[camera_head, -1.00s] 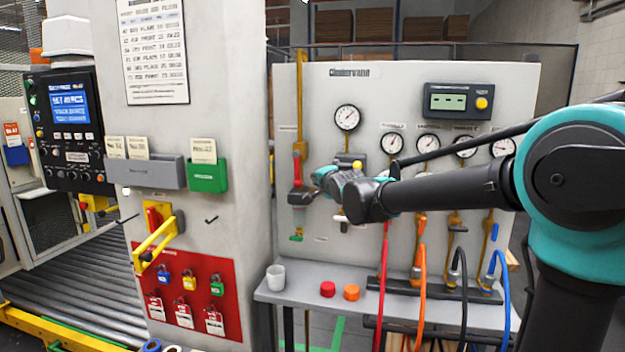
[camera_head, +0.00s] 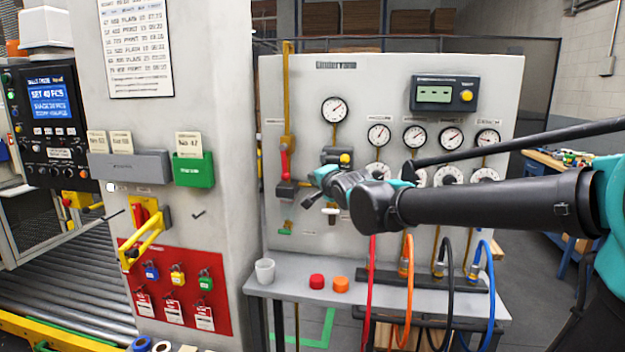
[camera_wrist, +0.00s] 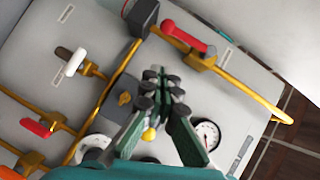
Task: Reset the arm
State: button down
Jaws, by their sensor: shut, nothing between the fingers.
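My arm reaches in from the right in the head view. My gripper (camera_head: 312,190) is in front of the left part of the gauge panel (camera_head: 300,90), close to the red-handled valve (camera_head: 284,163). In the wrist view my gripper (camera_wrist: 162,78) has its fingertips together with nothing between them, over the panel. There the red valve handle (camera_wrist: 185,36) lies beyond the fingertips and a gauge (camera_wrist: 208,133) is beside the right finger. I cannot tell whether the fingers touch the panel. Part of the panel behind my arm is hidden.
A shelf (camera_head: 400,297) below the panel carries a white cup (camera_head: 265,271), a red cap (camera_head: 317,281) and an orange cap (camera_head: 341,284). Several coloured hoses hang there. A pillar with a yellow handle (camera_head: 150,240) stands left. Open floor shows at the right.

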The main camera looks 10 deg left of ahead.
jog(key=s+d+f+n+g+h, duration=0.2)
jog(key=s+d+f+h, duration=0.15)
jog(key=d+f, duration=0.7)
jog(key=s+d+f+n+g+h, duration=0.2)
jog(key=s+d+f+h, duration=0.15)
jog(key=d+f, duration=0.75)
jog(key=s+d+f+n+g, duration=0.2)
jog(key=s+d+f, duration=0.4)
jog(key=s, duration=0.3)
jog(key=s+d+f+n+g, duration=0.2)
jog(key=s+d+f+g, duration=0.1)
jog(key=s+d+f, duration=0.3)
jog(key=s+f, duration=0.2)
jog(key=s, duration=0.2)
jog(key=shift+s+f+n+h, duration=0.15)
jog(key=shift+s+n+h, duration=0.15)
jog(key=shift+h, duration=0.1)
